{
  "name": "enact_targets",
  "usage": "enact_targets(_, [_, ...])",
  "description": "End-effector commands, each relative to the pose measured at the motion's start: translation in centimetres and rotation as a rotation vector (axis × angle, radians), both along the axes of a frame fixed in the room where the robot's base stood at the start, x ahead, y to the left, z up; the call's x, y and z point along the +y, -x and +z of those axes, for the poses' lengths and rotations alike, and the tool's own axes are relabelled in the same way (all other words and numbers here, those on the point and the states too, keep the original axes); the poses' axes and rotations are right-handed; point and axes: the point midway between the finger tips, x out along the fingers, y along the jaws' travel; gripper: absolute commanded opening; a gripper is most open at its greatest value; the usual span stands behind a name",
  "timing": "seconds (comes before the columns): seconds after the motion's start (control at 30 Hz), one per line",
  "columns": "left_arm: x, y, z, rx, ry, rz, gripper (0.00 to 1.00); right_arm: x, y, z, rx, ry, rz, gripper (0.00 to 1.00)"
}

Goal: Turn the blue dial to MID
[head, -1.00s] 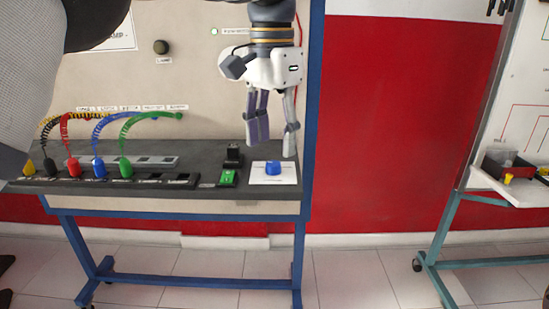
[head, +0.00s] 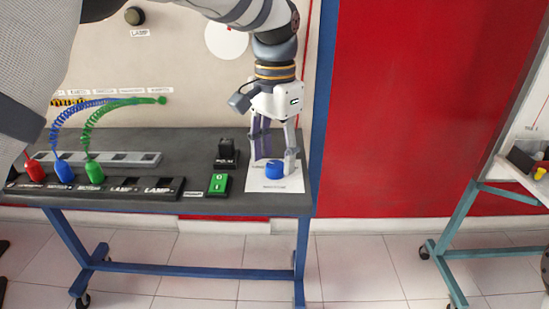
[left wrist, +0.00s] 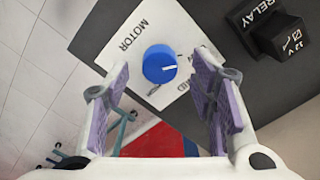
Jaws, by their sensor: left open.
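The blue dial (head: 274,169) sits on a white plate (head: 290,184) at the right end of the dark bench top. In the left wrist view the dial (left wrist: 160,64) shows a white pointer line facing right, and the plate (left wrist: 122,55) reads MOTOR, with other lettering partly hidden by a finger. My left gripper (head: 274,155) points down just above and behind the dial, fingers open on either side, holding nothing. In the wrist view its purple-padded fingers (left wrist: 163,103) are spread, with the dial beyond their tips. My right gripper is not in view.
A green switch (head: 218,184) and a black relay (head: 226,150) stand left of the plate; the relay also shows in the wrist view (left wrist: 285,38). Red, blue and green plugs (head: 94,172) with coiled cables stand farther left. A blue frame post (head: 322,90) rises at the right.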

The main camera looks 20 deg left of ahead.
Motion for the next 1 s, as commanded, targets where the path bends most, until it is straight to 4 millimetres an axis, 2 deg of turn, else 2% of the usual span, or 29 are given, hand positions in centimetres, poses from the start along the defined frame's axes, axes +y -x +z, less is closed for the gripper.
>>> enact_targets(0.13, [0.0,0.0,-1.4,-0.001,0.0,0.0,0.51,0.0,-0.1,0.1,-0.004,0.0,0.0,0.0])
enact_targets(0.4, [0.0,0.0,-1.7,-0.001,0.0,0.0,0.51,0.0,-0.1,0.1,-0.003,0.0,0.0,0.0])
enact_targets(0.6, [0.0,0.0,-1.7,-0.001,0.0,0.0,0.05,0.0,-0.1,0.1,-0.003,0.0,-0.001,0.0])
enact_targets(0.63, [0.0,0.0,-1.7,-0.001,0.0,0.0,0.02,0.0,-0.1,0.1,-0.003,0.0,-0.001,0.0])
enact_targets(1.0, [0.0,0.0,-1.6,-0.002,0.001,-0.054,0.02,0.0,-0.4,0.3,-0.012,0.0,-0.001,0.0])
